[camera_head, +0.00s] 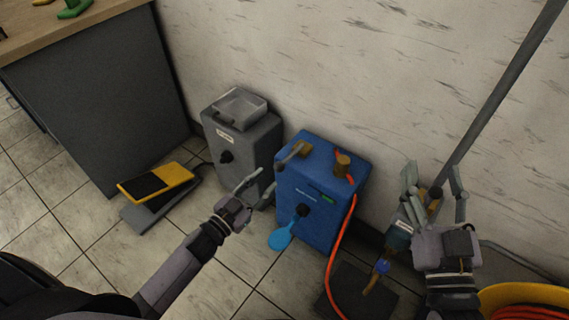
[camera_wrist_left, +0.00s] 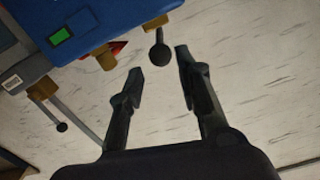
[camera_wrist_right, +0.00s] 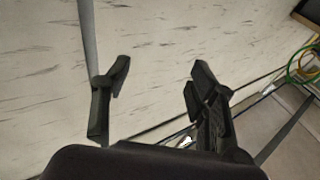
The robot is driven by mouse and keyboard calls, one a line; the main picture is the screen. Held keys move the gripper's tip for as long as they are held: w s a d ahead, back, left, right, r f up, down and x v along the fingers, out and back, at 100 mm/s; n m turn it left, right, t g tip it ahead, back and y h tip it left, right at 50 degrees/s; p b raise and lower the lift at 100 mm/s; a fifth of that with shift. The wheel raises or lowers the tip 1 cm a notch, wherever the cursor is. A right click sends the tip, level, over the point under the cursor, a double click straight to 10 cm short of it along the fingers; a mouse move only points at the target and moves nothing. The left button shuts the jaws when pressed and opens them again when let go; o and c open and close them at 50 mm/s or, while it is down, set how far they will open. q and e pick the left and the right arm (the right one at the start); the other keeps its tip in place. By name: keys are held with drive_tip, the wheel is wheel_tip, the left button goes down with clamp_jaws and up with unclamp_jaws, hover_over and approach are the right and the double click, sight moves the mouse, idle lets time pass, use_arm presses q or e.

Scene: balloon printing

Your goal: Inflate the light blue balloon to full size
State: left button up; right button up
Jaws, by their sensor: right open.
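The light blue balloon (camera_head: 281,238) is small and teardrop-shaped. It hangs at the dark outlet (camera_head: 302,210) on the front of the blue machine (camera_head: 290,180). My left gripper (camera_head: 256,187) is open and empty, left of the blue machine. In the left wrist view its fingers (camera_wrist_left: 158,62) stand apart, with a round black knob (camera_wrist_left: 160,55) near the gap between their tips. That knob's brass mount is on the blue machine. My right gripper (camera_head: 432,185) is open and empty at the right; its fingers also show apart in the right wrist view (camera_wrist_right: 158,75). The balloon is in neither wrist view.
A grey machine (camera_head: 247,150) stands left of the blue one. A yellow foot pedal (camera_head: 155,183) is on the tiled floor. An orange hose (camera_head: 339,235) runs down from the blue machine. A grey pole (camera_head: 500,85) and a yellow tub (camera_head: 525,293) are at the right.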

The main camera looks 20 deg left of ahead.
sight(285, 161)
use_arm(q)
drive_tip(key=b+x, duration=0.2)
drive_tip(key=x, duration=0.6)
drive_tip(key=shift+w+d, duration=0.15)
drive_tip(key=shift+w, duration=0.2)
drive_tip(key=shift+w+d, duration=0.15)
drive_tip(key=shift+w, duration=0.25)
use_arm(e)
drive_tip(key=s+r+t+y, duration=0.2)
drive_tip(key=s+r+t, duration=0.3)
drive_tip(key=r, duration=0.4)
drive_tip(key=shift+t+y, duration=0.3)
drive_tip(key=shift+t, duration=0.4)
drive_tip(key=shift+s+d, duration=0.1)
use_arm(q)
drive_tip(key=shift+c, duration=0.2)
clamp_jaws()
use_arm(e)
drive_tip(key=shift+f, duration=0.1)
use_arm(q)
drive_tip(key=shift+f, duration=0.1)
